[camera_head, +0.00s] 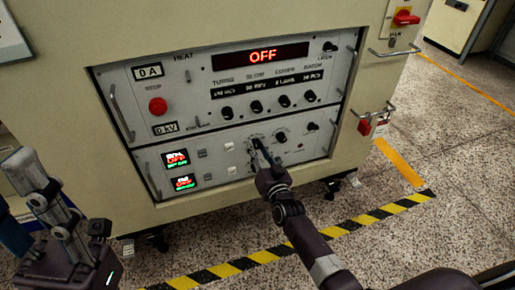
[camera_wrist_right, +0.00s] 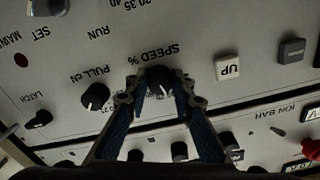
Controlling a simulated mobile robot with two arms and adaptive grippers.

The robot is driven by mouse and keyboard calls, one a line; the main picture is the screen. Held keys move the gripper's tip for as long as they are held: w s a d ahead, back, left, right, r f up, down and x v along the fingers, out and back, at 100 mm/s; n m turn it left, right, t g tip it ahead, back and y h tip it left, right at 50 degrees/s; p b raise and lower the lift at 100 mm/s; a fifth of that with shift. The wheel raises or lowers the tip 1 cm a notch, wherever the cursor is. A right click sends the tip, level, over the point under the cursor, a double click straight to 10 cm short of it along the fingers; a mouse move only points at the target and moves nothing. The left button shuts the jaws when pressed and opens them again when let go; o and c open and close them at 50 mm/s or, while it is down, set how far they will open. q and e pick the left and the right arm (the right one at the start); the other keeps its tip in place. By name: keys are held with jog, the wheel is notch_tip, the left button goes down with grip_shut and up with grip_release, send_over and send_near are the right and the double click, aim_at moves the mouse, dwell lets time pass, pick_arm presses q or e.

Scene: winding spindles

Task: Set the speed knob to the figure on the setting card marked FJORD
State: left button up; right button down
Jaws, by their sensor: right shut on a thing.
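In the head view my right gripper (camera_head: 262,158) covers the knob at the lower panel. My left gripper (camera_head: 48,195) is at the lower left, away from the panel; its jaws are unclear. I can read no card marked FJORD.
The upper panel has a red OFF display (camera_head: 262,55) and a red button (camera_head: 157,106). Metal handles (camera_head: 122,113) stick out. Striped tape (camera_head: 290,250) marks the floor.

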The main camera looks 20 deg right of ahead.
jog(key=c, duration=1.7)
grip_release()
jog(key=shift+o, duration=0.2)
jog(key=s, duration=1.2)
jog(key=shift+d, duration=0.2)
